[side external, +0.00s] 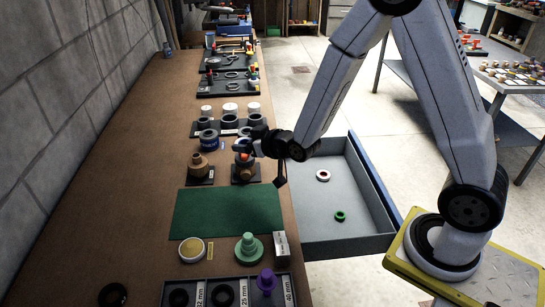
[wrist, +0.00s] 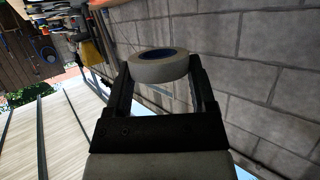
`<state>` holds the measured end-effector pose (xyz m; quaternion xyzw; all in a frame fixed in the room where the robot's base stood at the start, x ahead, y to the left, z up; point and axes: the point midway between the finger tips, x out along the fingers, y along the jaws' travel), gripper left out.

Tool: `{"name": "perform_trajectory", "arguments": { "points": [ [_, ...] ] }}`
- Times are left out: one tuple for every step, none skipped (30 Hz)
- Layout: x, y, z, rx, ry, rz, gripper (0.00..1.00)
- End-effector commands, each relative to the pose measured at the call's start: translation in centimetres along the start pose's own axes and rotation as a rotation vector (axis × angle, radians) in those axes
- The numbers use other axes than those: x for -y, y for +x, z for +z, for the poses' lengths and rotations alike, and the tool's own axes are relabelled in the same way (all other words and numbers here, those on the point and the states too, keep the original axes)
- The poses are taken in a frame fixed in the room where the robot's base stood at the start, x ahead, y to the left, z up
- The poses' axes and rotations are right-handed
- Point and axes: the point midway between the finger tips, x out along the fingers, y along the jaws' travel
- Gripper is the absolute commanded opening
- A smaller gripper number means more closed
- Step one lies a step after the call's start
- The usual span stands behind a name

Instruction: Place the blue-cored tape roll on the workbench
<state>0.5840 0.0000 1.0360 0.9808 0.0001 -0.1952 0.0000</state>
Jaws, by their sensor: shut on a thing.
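A pale grey tape roll with a blue core (wrist: 158,71) sits between the two fingertips of my gripper (wrist: 160,78) in the wrist view. The fingers are shut on its outer sides. The roll is tilted towards the camera, and the brick wall shows behind it. In the side external view my gripper (side external: 243,143) is above the right part of the brown workbench (side external: 130,170), near the rows of rings. I cannot clearly make out the held roll there.
A green mat (side external: 228,213) lies bare on the bench. Stepped pieces stand behind it; a tan roll (side external: 192,249) and green stepped piece (side external: 249,247) stand in front. A grey drawer (side external: 340,238) at right holds a red-cored roll (side external: 323,175) and green ring (side external: 340,216). The bench's left side is mostly clear.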

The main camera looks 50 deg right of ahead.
Motion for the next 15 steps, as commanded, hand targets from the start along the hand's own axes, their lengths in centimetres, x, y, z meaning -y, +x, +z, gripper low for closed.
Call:
{"name": "perform_trajectory", "arguments": {
  "points": [
    [0.0, 0.0, 0.0, 0.0, 0.0, 0.001, 0.08],
    [0.0, 0.0, 0.0, 0.0, 0.0, 0.001, 0.08],
    [0.0, 0.0, 0.0, 0.0, 0.0, 0.001, 0.08],
    [0.0, -0.1, 0.0, 0.0, 0.0, 0.001, 0.08],
    [0.0, -0.1, 0.0, 0.0, 0.0, 0.001, 0.08],
    [0.0, -0.3, -0.1, 0.0, 0.0, 0.001, 0.08],
    [0.0, -0.5, -0.1, 0.0, 0.0, 0.001, 0.08],
    [0.0, -0.7, -0.1, 0.0, 0.0, 0.001, 0.08],
    [0.0, -1.0, -0.2, -0.001, 0.0, 0.001, 0.08],
    [0.0, -1.3, -0.2, -0.001, 0.0, 0.0, 0.08],
    [0.0, -1.6, -0.2, -0.001, 0.0, 0.0, 0.08],
    [0.0, -2.0, -0.3, -0.002, 0.0, 0.0, 0.08],
    [0.0, -2.4, -0.3, -0.002, 0.0, 0.0, 0.08],
    [0.0, -2.7, -0.3, -0.001, 0.0, 0.0, 0.08],
    [0.0, -3.1, -0.4, -0.002, 0.0, 0.0, 0.08]
  ]
}}
